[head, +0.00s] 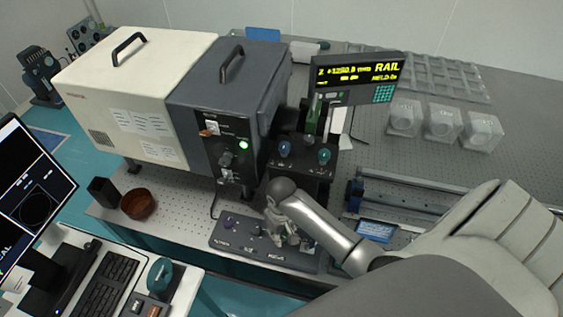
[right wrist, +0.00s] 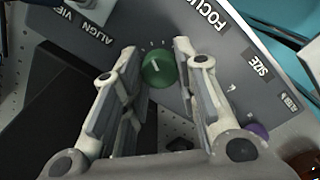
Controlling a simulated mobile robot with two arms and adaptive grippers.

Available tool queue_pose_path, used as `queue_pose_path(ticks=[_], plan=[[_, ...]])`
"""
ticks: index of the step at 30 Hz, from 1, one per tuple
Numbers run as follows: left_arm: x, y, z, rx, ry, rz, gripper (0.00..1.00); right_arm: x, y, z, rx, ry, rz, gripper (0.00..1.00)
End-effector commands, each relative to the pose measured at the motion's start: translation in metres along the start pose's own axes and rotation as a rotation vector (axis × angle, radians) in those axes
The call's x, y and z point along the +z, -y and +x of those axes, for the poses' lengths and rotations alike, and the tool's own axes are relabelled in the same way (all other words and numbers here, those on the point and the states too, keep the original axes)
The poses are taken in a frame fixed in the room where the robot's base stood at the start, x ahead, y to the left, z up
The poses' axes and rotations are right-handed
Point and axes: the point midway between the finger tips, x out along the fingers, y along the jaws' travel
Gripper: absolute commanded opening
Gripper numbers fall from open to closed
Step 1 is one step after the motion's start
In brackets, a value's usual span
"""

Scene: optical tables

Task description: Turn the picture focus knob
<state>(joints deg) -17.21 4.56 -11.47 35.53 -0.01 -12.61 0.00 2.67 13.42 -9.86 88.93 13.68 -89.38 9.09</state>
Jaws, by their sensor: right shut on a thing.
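The picture focus knob is a round green knob (right wrist: 158,70) with a white pointer line, on a dark grey control panel (head: 225,241) beside the word FOCUS. In the right wrist view it sits between the two fingers of my right gripper (right wrist: 155,50), which is shut on it. In the head view my right gripper (head: 287,232) is down at the right part of the panel and mostly hides the knob. The pointer line leans slightly off the finger direction. My left gripper is not in view.
A purple knob (right wrist: 257,131) is on the same panel. Behind stands a cream and grey cabinet (head: 215,90). A unit with blue (head: 284,149) and green (head: 323,156) knobs is close behind my gripper. A brown bowl (head: 138,204) and keyboard (head: 103,284) are at left.

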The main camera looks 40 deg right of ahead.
Motion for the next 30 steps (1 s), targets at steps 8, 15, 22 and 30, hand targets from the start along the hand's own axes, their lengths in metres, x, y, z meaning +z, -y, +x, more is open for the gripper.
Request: queue_pose_path(ticks=[8, 15, 22, 30], plan=[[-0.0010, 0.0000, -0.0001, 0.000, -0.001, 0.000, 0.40, -0.0017, -0.0006, -0.0012, 0.001, -0.005, -0.100, 0.04], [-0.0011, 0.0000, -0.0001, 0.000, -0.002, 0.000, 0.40, -0.0019, 0.0000, -0.0013, 0.000, -0.005, -0.123, 0.04], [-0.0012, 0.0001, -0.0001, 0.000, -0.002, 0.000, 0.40, -0.0020, 0.0000, -0.0014, 0.000, -0.006, -0.123, 0.04], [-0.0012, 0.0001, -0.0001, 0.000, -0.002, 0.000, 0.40, -0.0016, 0.0000, -0.0011, 0.000, -0.004, -0.123, 0.51]])
